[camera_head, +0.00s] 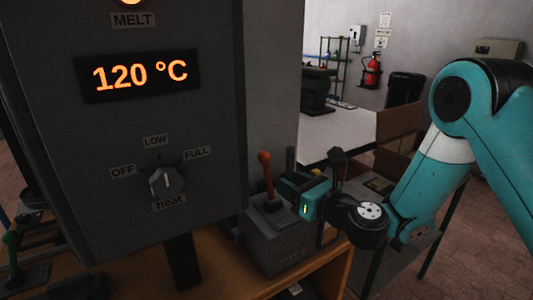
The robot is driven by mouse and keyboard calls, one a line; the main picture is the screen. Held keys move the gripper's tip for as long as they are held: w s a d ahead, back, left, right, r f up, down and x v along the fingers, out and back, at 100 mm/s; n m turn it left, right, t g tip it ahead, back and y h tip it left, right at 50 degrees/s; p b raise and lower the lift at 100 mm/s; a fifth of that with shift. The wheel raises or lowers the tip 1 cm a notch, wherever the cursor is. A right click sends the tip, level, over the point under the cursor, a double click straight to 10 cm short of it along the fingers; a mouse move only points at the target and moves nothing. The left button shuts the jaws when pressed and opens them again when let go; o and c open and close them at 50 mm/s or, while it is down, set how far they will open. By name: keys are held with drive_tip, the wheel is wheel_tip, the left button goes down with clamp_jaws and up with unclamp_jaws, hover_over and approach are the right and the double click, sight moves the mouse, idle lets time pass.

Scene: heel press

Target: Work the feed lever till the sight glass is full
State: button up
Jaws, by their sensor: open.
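The orange-knobbed lever (266,172) stands nearly upright on top of a grey metal box (268,240) on the wooden bench; I take it for the feed lever. My gripper (288,186) is open, just to the right of the lever, at about the height of its lower shaft. The picture shows no clear contact between them. My gripper's teal body covers part of the box top. I cannot make out the sight glass or its level.
A large grey cabinet (110,205) fills the left, with a lit display (140,76) reading 120 °C and a heat knob (167,184) pointing roughly up. The wooden bench (215,278) runs below. A white-topped table (338,134) stands behind.

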sight(269, 171)
drive_tip(key=p+x, duration=0.5)
drive_tip(key=x, duration=0.2)
drive_tip(key=shift+w+a+r+p, duration=0.1)
drive_tip(key=shift+r+p, duration=0.05)
drive_tip(key=shift+p, duration=0.2)
drive_tip(key=shift+w+a, duration=0.35)
drive_tip(key=shift+w, duration=0.1)
